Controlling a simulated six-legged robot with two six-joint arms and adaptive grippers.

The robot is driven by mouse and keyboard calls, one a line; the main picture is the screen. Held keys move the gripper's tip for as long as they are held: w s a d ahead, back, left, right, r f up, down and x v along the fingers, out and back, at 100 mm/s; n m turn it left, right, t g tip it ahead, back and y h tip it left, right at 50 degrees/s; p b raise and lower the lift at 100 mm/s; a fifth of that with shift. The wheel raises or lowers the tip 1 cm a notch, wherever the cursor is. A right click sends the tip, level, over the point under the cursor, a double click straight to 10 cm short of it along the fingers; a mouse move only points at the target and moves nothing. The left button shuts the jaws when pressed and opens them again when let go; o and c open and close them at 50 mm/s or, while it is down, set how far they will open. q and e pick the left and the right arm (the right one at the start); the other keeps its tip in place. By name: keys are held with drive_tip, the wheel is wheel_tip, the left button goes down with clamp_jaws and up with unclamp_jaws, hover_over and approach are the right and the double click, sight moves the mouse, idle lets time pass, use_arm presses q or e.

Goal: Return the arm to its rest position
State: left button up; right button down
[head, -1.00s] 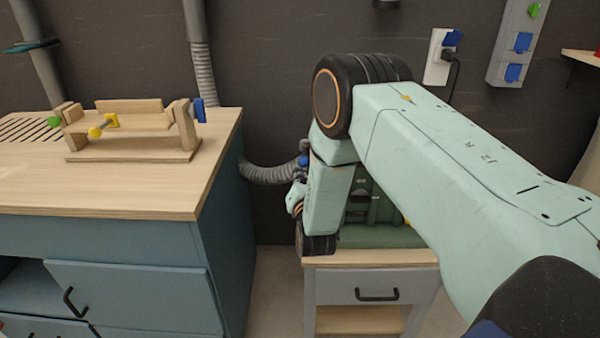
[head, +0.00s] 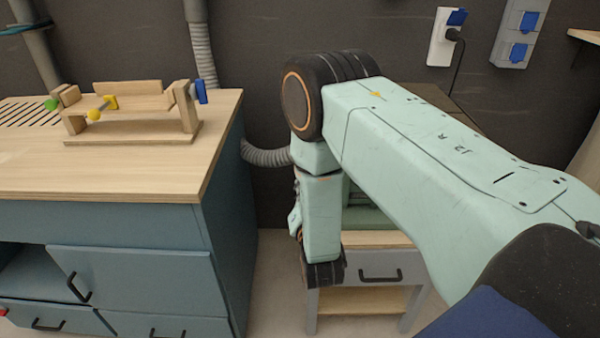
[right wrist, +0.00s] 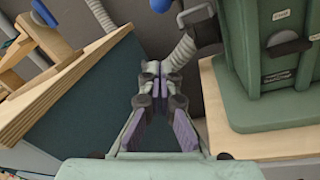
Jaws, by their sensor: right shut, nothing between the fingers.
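My right arm (head: 440,150) reaches in from the right in the head view, bent down at its dark-capped joint. Its gripper is hidden behind the arm there. In the right wrist view my right gripper (right wrist: 160,88) is shut with nothing between its fingers. It is in the air between the workbench side (right wrist: 85,105) on the left and a green machine (right wrist: 265,60) on the right. My left gripper is not in view.
A workbench (head: 90,185) with a wooden clamp fixture (head: 135,125) stands at left. A small drawer stand (head: 395,268) is partly behind my arm. A grey hose (head: 265,155) runs along the dark wall. Floor shows between bench and stand.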

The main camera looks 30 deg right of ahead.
drive_tip(key=s+a+f+m+g+y, duration=0.2)
drive_tip(key=s+a+f+m+g, duration=0.15)
drive_tip(key=s+f+m, duration=0.45)
drive_tip(key=s+a+f+m+g+y, duration=0.25)
drive_tip(key=s+f+m+g, duration=0.25)
drive_tip(key=f+m, duration=0.4)
drive_tip(key=s+a+m+g+y, duration=0.2)
drive_tip(key=s+m+g, duration=0.6)
drive_tip(key=s, duration=1.5)
drive_tip(key=shift+s+a+f+m, duration=0.25)
drive_tip(key=shift+s+a+m, duration=0.1)
drive_tip(key=shift+a+m, duration=0.4)
drive_tip(key=shift+w+d+g+y, duration=0.1)
drive_tip(key=shift+d+g+y, duration=0.05)
drive_tip(key=shift+g+y, duration=0.1)
drive_tip(key=shift+s, duration=0.2)
